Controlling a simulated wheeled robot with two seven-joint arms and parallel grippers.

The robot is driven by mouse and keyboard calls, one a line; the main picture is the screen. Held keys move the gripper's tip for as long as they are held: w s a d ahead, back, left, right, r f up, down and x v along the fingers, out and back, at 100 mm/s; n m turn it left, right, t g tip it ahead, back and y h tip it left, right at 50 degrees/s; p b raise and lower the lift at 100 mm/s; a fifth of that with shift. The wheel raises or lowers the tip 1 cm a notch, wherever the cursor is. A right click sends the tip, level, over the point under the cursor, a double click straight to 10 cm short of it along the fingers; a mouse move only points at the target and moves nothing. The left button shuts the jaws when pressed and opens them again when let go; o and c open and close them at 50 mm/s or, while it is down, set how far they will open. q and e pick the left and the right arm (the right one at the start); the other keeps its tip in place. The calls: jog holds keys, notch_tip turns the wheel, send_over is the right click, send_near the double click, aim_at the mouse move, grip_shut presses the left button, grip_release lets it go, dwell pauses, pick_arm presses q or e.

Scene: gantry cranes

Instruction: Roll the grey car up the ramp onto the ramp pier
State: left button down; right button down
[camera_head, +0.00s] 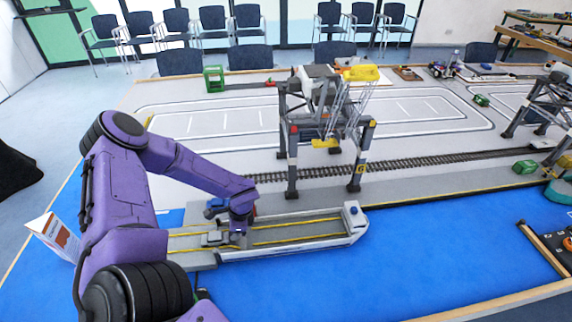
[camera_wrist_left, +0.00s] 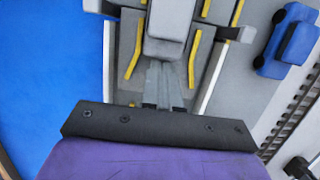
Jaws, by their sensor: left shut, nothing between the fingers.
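The grey car (camera_head: 213,239) sits on a long grey deck with yellow lines, left of my left gripper (camera_head: 238,230). In the left wrist view the car (camera_wrist_left: 170,25) lies between yellow edge strips. My left gripper (camera_wrist_left: 165,72) is shut and empty, low over the deck. Its fingertips are close to the car's near end; I cannot tell whether they touch. The grey deck (camera_head: 290,233) runs right to a white-edged, pointed end. Where the ramp ends and the ramp pier begins is unclear, partly hidden by my arm. My right gripper is out of view.
A blue car (camera_head: 216,206) stands beside the deck; it also shows in the left wrist view (camera_wrist_left: 287,40). A gantry crane (camera_head: 325,115) stands behind, over rail tracks (camera_head: 400,163). A white-and-orange card (camera_head: 55,238) stands at left.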

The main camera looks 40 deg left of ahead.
aim_at(210, 235)
pick_arm(q)
jog(key=shift+s+a+r+p, duration=0.1)
jog(key=shift+s+a+p, duration=1.4)
jog(key=shift+s+p, duration=0.25)
jog(key=shift+s+a, duration=0.15)
jog(key=shift+a, duration=0.05)
jog(key=shift+s+a, duration=0.75)
jog(key=shift+s, duration=0.25)
jog(key=shift+s+a, duration=0.55)
jog(key=shift+s, duration=0.05)
jog(key=shift+w+d+b, duration=0.4)
jog(key=shift+w+d, duration=0.05)
jog(key=shift+r, duration=0.2)
notch_tip(210, 235, up, 9)
jog(key=shift+r, duration=0.4)
